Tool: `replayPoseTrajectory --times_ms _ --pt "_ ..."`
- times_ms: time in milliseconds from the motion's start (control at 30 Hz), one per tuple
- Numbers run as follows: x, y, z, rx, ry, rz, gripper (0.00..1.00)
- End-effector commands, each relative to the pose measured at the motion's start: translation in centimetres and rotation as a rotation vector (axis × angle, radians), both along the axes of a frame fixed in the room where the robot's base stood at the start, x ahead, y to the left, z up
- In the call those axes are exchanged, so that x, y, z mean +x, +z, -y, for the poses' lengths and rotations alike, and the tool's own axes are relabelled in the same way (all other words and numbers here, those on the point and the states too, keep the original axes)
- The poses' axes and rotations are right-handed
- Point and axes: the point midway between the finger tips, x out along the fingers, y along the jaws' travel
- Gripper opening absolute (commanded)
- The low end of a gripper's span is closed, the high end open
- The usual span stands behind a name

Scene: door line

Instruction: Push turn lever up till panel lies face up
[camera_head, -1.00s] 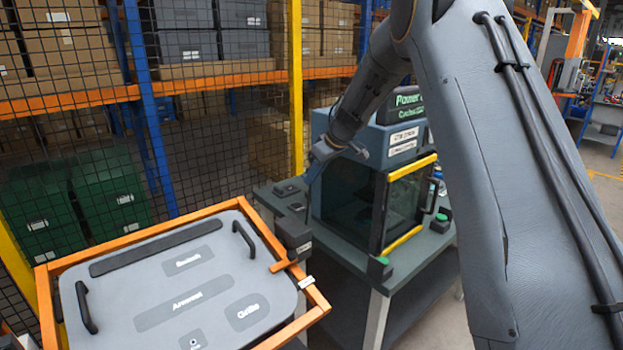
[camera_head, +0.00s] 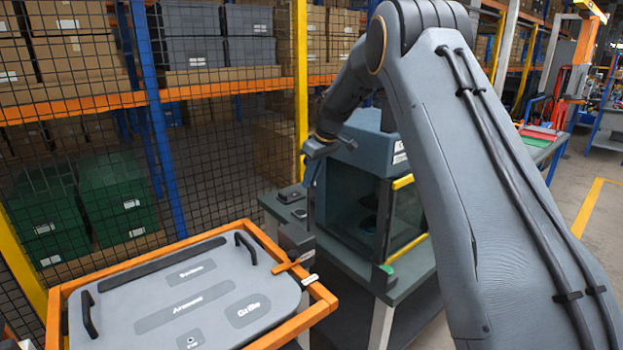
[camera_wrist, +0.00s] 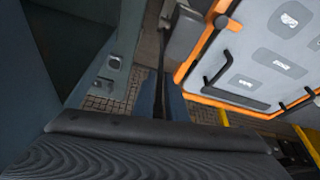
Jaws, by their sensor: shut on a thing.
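The grey panel (camera_head: 178,290) sits in an orange frame (camera_head: 65,291) at lower left, printed side up and nearly flat. It also shows in the wrist view (camera_wrist: 268,65). A small orange lever (camera_head: 290,265) with a pale end sits at the frame's right corner, beside a dark grey block (camera_head: 296,238); I cannot tell if it is the turn lever. My gripper (camera_head: 310,182) is beyond that corner, beside the cabinet. In the wrist view my blue fingers (camera_wrist: 160,100) are closed around a thin dark bar (camera_wrist: 160,66), whose far end is unclear.
A dark glass-fronted cabinet (camera_head: 365,205) stands on a grey bench (camera_head: 414,292) right of the frame, close to my gripper. A black mesh fence with a yellow post (camera_head: 300,90) stands behind, with shelves and green crates (camera_head: 120,200) beyond. Open floor lies at the right.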

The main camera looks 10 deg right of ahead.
Motion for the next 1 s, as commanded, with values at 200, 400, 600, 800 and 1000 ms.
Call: replayPoseTrajectory --times_ms 200,400,600,800,1000 --pt "0.8 0.9 -0.9 0.01 -0.002 0.026 0.3" --pt "0.6 0.6 -0.1 0.007 -0.008 0.019 0.3" --pt "0.5 0.6 0.1 0.006 -0.008 0.016 0.3" --pt "0.0 2.4 0.5 0.005 -0.007 0.019 0.3" --pt "-0.9 5.4 1.1 0.005 -0.006 0.019 0.3"
